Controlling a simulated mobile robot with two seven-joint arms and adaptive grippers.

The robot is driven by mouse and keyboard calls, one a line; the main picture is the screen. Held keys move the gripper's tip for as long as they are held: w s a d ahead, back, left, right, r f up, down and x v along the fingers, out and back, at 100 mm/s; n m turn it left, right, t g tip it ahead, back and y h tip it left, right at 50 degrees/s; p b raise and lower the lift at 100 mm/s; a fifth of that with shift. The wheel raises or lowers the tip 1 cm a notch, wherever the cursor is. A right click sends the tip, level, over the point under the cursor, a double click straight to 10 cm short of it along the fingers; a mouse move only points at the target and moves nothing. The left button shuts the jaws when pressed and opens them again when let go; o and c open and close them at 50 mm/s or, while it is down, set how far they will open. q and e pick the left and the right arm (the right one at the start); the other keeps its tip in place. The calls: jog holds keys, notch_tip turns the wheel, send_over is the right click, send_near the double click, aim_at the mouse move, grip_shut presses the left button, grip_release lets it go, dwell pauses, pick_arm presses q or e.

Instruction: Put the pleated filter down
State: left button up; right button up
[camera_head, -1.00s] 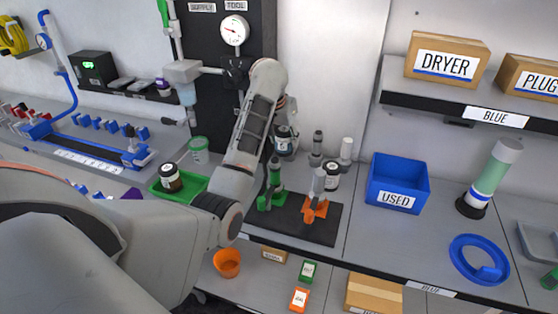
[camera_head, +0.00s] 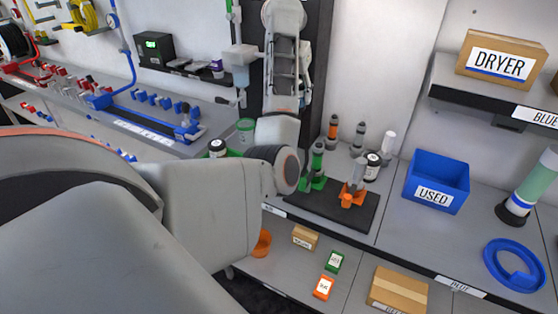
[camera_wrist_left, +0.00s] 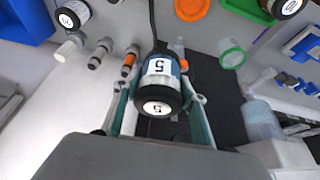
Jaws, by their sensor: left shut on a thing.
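In the left wrist view a dark cylinder (camera_wrist_left: 158,88) with a black cap and white labels reading 5 sits between the fingers of my left gripper (camera_wrist_left: 160,72), which is shut on it. No pleats show on it, so I cannot tell whether it is the pleated filter. In the head view my left arm hides most of this gripper and its load. Several cylinders stand at the back of the bench: an orange-banded one (camera_head: 333,130), a grey one (camera_head: 357,143) and a white one (camera_head: 388,145). My right gripper is out of view.
A black mat (camera_head: 335,211) carries a green stand (camera_head: 314,178) and an orange stand (camera_head: 353,196). A black-capped jar (camera_head: 373,165) stands behind it. A blue bin marked USED (camera_head: 436,181) is to the right. The grey bench between mat and bin is clear.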

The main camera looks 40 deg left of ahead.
pick_arm(q)
jog(key=s+a+f+n, duration=0.1)
jog(key=s+a+f, duration=0.1)
jog(key=s+a, duration=0.3)
jog(key=shift+s+d+f, duration=0.1)
jog(key=shift+d+f, duration=0.05)
jog(key=shift+f, duration=3)
jog(key=shift+s+d+f, duration=0.1)
jog(key=shift+d+f, duration=0.1)
jog(key=shift+f, duration=2.9)
jog(key=shift+s+d+f, duration=0.1)
jog(key=shift+d+f, duration=0.05)
jog(key=shift+f, duration=3)
jog(key=shift+f, duration=0.1)
jog(key=shift+f, duration=0.25)
jog(key=o, duration=1.2)
jog(key=shift+c, duration=0.2)
